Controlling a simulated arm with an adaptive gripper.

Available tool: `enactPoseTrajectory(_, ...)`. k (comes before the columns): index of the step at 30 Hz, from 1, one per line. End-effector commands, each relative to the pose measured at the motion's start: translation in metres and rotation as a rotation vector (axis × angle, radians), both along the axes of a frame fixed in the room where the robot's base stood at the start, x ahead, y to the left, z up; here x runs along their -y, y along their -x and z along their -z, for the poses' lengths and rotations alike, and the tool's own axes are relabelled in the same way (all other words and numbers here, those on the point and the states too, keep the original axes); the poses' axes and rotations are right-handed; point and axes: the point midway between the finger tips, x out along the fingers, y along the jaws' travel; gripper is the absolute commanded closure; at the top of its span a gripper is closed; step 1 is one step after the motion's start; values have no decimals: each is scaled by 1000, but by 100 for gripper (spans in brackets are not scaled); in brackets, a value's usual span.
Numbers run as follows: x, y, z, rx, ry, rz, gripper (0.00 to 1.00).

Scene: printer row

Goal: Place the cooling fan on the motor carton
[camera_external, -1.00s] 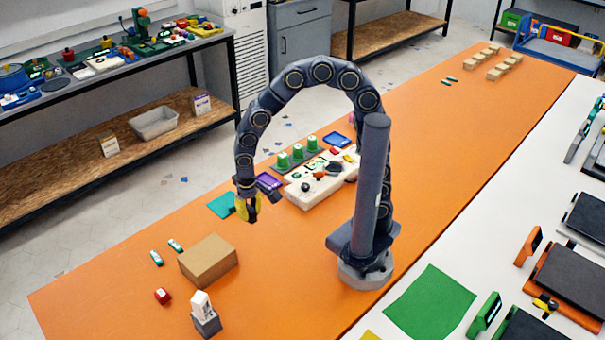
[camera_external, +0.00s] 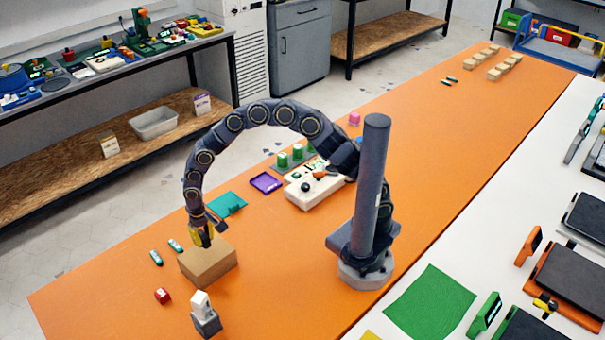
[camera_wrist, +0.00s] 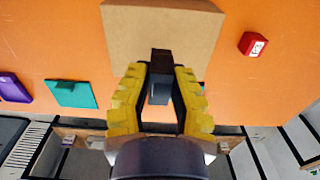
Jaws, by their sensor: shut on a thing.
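The motor carton, a plain brown box (camera_external: 208,264), stands on the orange table. It also shows at the top of the wrist view (camera_wrist: 190,22). My gripper (camera_external: 203,238) is over the carton's far edge, pointing down. In the wrist view its yellow fingers (camera_wrist: 160,98) are shut on a small dark block (camera_wrist: 160,62), which I take to be the cooling fan. The block overlaps the carton's edge in that view. I cannot tell whether it touches the carton. The fingers hide part of the block.
A red cube (camera_external: 162,296) and a white-and-grey item (camera_external: 205,313) stand near the carton. Two small teal-and-white pieces (camera_external: 175,245) lie to its left. A teal plate (camera_external: 228,204), a purple tray (camera_external: 266,182) and a white control panel (camera_external: 307,193) are farther back.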

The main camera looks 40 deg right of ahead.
Motion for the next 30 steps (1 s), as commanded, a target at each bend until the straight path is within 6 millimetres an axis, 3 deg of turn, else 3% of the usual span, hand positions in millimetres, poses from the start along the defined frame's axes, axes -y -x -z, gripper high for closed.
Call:
enactPoseTrajectory(7, -2, -2, 32, -3, 5, 0, 100)
enactPoseTrajectory(19, -2, -3, 38, 0, 3, 1, 100)
enactPoseTrajectory(20, -2, -3, 38, 1, 2, 1, 74)
enactPoseTrajectory(21, -2, -3, 38, 0, 2, 1, 62)
enactPoseTrajectory(30, -2, -3, 37, 1, 1, 0, 62)
